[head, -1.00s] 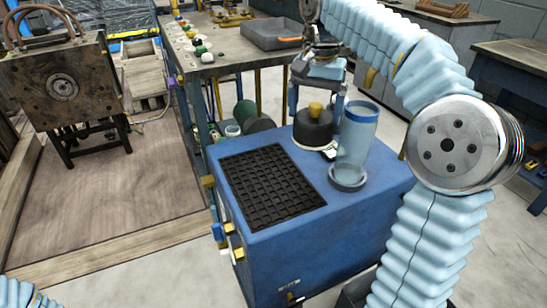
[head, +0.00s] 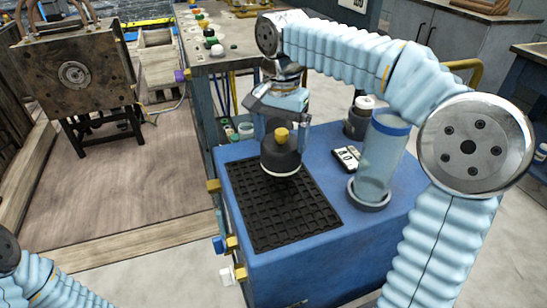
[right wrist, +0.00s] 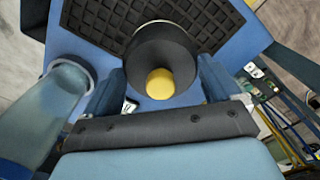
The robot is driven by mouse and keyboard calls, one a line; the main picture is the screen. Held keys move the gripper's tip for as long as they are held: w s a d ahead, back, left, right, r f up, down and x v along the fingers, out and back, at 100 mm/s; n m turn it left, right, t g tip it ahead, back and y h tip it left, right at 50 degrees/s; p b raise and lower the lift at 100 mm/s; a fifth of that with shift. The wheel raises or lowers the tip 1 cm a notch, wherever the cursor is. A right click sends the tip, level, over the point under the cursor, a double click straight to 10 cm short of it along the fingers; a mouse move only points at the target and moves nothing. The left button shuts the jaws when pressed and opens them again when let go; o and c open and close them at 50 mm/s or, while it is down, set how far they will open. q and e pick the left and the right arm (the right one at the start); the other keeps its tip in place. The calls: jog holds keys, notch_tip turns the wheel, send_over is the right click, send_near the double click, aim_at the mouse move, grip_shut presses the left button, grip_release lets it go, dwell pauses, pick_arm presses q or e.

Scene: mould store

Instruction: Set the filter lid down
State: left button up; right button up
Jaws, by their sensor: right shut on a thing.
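The filter lid (head: 281,158) is a round black cap with a yellow knob and a pale lower rim. My right gripper (head: 283,132) is shut on it, with one finger on each side. The lid is upright over the far part of the black ribbed mat (head: 290,222); I cannot tell whether it touches the mat. In the right wrist view the lid (right wrist: 152,46) sits between the fingers, the mat beyond it. My left gripper is out of frame; only part of that arm shows at the lower left.
A clear blue cylinder (head: 382,160) stands on the blue cabinet (head: 350,240) right of the mat. A dark jar (head: 358,118) and a numbered tag (head: 345,158) are behind it. The near part of the mat is bare. A workbench (head: 215,65) stands behind.

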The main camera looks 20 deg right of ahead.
aim_at(273, 144)
jog(key=shift+a+f, duration=0.5)
jog(key=shift+f, duration=0.05)
jog(key=shift+w+a+f+b, duration=0.1)
jog(key=shift+a+f+b, duration=0.1)
jog(key=shift+f, duration=0.75)
jog(key=shift+a+f+b, duration=0.15)
jog(key=shift+f+b, duration=0.05)
jog(key=shift+f, duration=0.75)
jog(key=o, duration=0.9)
jog(key=shift+f, duration=0.15)
notch_tip(273, 144, up, 12)
jog(key=p, duration=0.3)
